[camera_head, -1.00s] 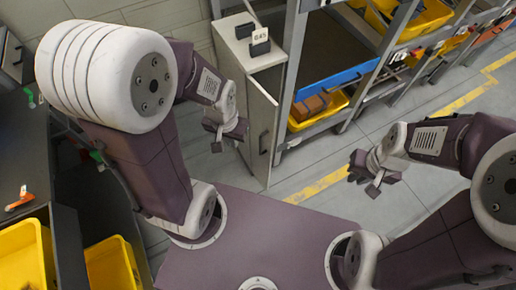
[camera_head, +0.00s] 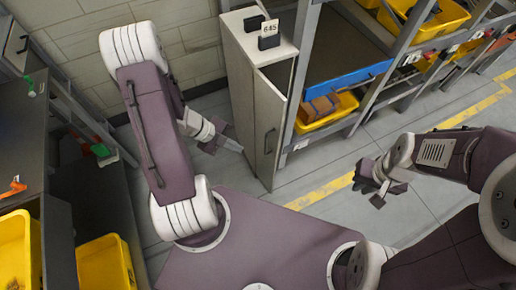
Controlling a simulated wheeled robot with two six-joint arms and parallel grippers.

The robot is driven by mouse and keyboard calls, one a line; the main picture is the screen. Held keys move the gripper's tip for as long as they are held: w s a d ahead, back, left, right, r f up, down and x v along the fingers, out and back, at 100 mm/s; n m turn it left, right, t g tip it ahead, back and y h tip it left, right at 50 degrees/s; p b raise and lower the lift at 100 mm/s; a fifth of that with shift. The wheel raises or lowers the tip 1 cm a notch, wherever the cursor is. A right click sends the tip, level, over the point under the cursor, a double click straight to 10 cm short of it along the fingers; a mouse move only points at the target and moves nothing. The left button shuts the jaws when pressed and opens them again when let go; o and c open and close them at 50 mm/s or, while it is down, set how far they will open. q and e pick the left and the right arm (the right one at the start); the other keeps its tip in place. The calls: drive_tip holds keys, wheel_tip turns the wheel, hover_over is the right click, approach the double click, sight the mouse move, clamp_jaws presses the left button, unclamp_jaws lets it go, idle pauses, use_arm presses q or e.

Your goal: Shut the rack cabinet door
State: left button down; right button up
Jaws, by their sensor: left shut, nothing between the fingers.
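The grey rack cabinet (camera_head: 238,86) stands tall and narrow at the upper middle, beside the shelving. Its door (camera_head: 268,112) stands partly open, swung out toward me, with a dark vertical handle (camera_head: 269,141) on its outer face. My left gripper (camera_head: 236,146) is shut and empty, just left of the cabinet and its door. I cannot tell whether its fingertips touch the cabinet. My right gripper (camera_head: 367,184) hangs over the floor, right of the door and apart from it. Its fingers are too small to judge. The cabinet's inside is mostly hidden.
A shelf rack with a blue-edged shelf (camera_head: 342,77) and a yellow bin (camera_head: 330,116) stands right of the cabinet. A workbench (camera_head: 20,150) and yellow bins (camera_head: 104,264) are at left. A small sign (camera_head: 271,27) stands on the cabinet. Floor around my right gripper is clear.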

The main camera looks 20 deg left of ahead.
use_arm(q)
drive_tip(key=w+d+f+b, duration=0.2)
drive_tip(key=w+d+f, duration=0.3)
drive_tip(key=d+f, duration=0.1)
drive_tip(key=shift+w+f+b, duration=0.35)
drive_tip(key=shift+b, duration=0.05)
drive_tip(key=shift+w+d, duration=0.1)
drive_tip(key=shift+d, duration=0.05)
